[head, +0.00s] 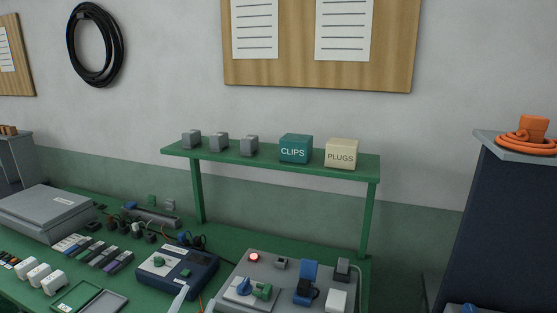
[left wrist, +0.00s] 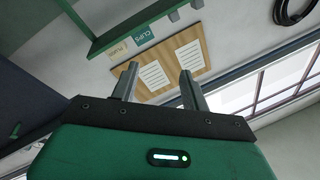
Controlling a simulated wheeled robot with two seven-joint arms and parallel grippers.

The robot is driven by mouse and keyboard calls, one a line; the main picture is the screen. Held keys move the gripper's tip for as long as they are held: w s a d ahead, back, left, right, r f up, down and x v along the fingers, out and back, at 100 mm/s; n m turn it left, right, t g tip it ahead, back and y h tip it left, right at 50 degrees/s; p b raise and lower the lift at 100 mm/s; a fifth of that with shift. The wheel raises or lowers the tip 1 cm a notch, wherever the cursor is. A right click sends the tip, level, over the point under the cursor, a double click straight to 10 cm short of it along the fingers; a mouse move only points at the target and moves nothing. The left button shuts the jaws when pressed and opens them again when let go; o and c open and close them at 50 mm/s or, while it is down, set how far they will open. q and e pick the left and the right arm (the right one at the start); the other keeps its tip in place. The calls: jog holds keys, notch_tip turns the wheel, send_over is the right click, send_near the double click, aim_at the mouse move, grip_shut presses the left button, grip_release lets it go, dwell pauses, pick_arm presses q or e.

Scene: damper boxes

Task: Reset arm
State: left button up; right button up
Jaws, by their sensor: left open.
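My left gripper (left wrist: 159,68) shows in the left wrist view with its two grey fingers spread apart. Nothing is between the fingers; the wall and notice board lie well beyond them. A pale pointed piece at the bottom edge of the head view, in front of the blue device, is too cut off to identify. My right gripper is in neither view. The task names no object.
A green bench holds a blue device (head: 157,261), a grey panel (head: 232,283) with a red lamp, and several small parts. A green shelf (head: 230,156) carries a CLIPS box (head: 295,148) and a PLUGS box (head: 341,153). A dark cabinet (head: 515,220) stands right.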

pick_arm(q)
jog(key=s+a+f+n+g+y, duration=0.25)
jog(key=s+f+g, duration=0.2)
jog(key=f, duration=0.35)
jog(key=s+a+f+n+g+y, duration=0.2)
jog(key=s+a+f+n+g, duration=0.25)
jog(key=f, duration=0.35)
jog(key=s+f+g, duration=0.4)
jog(key=s+f, duration=0.1)
jog(key=s, duration=0.3)
jog(key=s+f+g, duration=0.3)
jog(key=s+f, duration=0.1)
jog(key=s, duration=0.4)
notch_tip(320, 180, down, 33)
jog(key=d+g+b, duration=0.1)
jog(key=b, duration=0.3)
jog(key=s+a+f+b, duration=0.1)
jog(key=s+f+b, duration=0.1)
jog(key=s+f, duration=0.7)
jog(key=s+a+f+g+b, duration=0.1)
jog(key=s+a+f+b, duration=0.1)
jog(key=s+f, duration=0.8)
notch_tip(320, 180, down, 7)
jog(key=shift+s+a+r+g+h+b, duration=0.2)
jog(key=shift+a+g+h+b, duration=0.1)
jog(key=shift+h+b, duration=0.05)
